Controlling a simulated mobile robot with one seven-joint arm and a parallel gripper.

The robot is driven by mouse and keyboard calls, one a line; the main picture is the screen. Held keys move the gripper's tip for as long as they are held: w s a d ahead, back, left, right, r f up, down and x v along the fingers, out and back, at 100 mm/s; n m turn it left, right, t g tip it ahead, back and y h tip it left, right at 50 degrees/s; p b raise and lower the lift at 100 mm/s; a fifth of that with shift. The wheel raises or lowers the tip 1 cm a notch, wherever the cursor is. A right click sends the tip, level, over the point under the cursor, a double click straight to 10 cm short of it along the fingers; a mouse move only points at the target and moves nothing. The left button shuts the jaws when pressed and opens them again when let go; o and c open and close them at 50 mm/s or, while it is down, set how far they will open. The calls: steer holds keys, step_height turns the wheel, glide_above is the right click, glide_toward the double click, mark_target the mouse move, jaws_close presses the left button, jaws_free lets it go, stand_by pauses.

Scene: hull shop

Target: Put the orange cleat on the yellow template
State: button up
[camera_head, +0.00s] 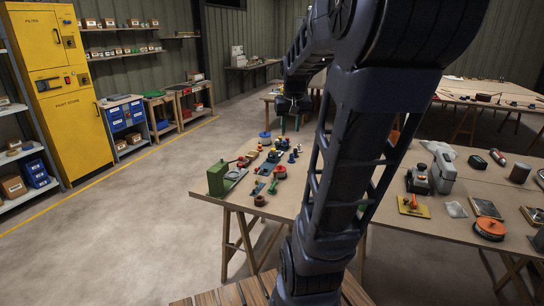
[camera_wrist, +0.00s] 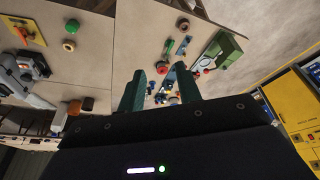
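A yellow plate (camera_head: 421,212), which looks like the yellow template, lies flat on the right table in the head view. A small upright orange piece (camera_head: 413,201) shows on it; it may be the orange cleat, but it is too small to be sure. The plate also shows at the upper left of the wrist view (camera_wrist: 36,39). My gripper (camera_wrist: 160,88) has its two dark green fingers apart, with nothing held between them. It hangs above the tables, well away from the yellow plate. In the head view my arm crosses the middle and hides part of the tables.
A green box-shaped tool (camera_head: 216,179) and several small parts stand on the left table. A grey machine (camera_head: 443,172) and an orange round item (camera_head: 489,228) are near the yellow plate. A yellow cabinet (camera_head: 66,90) stands far left. The floor at left is clear.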

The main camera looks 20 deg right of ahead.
steer(key=s+a+f+n+t+y, duration=0.1)
steer(key=s+a+f+n, duration=0.1)
steer(key=s+a, duration=1)
steer(key=shift+s+a+f+n, duration=0.3)
steer(key=shift+s+f, duration=0.2)
steer(key=shift+s, duration=0.2)
